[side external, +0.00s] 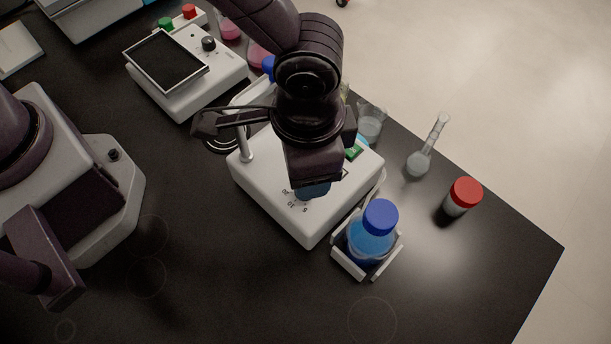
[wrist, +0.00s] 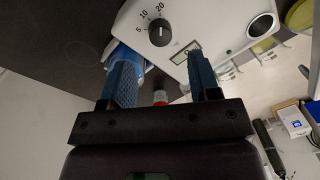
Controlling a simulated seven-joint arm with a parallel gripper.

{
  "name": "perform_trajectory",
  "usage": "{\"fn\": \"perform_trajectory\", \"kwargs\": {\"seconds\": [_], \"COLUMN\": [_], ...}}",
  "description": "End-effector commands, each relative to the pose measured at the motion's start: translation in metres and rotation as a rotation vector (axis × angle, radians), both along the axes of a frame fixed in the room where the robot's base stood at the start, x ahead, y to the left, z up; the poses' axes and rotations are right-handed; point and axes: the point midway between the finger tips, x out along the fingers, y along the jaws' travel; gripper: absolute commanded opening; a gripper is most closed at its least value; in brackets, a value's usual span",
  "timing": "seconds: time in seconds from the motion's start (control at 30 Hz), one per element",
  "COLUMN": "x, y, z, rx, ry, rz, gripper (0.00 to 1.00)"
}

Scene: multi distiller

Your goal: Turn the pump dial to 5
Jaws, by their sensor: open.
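The pump (side external: 318,222) is a white box on the black bench, with numbers printed on its top. In the wrist view its white top (wrist: 205,22) carries a dark round dial (wrist: 161,33) with 5, 10 and 20 around it. I cannot tell exactly where the dial's pointer is set. My gripper (wrist: 160,60) is open, its two blue fingers apart, with the dial beyond the gap between them. In the side view my gripper (side external: 313,190) is above the pump's top and hides the dial. Contact with the dial does not show.
A blue-capped bottle (side external: 372,232) stands in a white holder beside the pump. A red-capped jar (side external: 463,196), a flask (side external: 419,162) and a beaker (side external: 370,122) stand to the right. Another white device (side external: 178,64) is behind. The bench in front is clear.

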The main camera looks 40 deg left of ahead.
Motion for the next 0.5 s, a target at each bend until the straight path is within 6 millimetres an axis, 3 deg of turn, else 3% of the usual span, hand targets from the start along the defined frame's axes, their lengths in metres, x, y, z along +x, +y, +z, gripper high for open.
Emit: {"fn": "perform_trajectory", "kwargs": {"seconds": [0.2,0.5], "x": [0.001,0.002], "y": [0.002,0.003], "z": [-0.041,-0.059], "rx": [0.002,0.000], "ry": [0.002,0.000], "rz": [0.001,0.001], "gripper": [0.56,0.56]}}
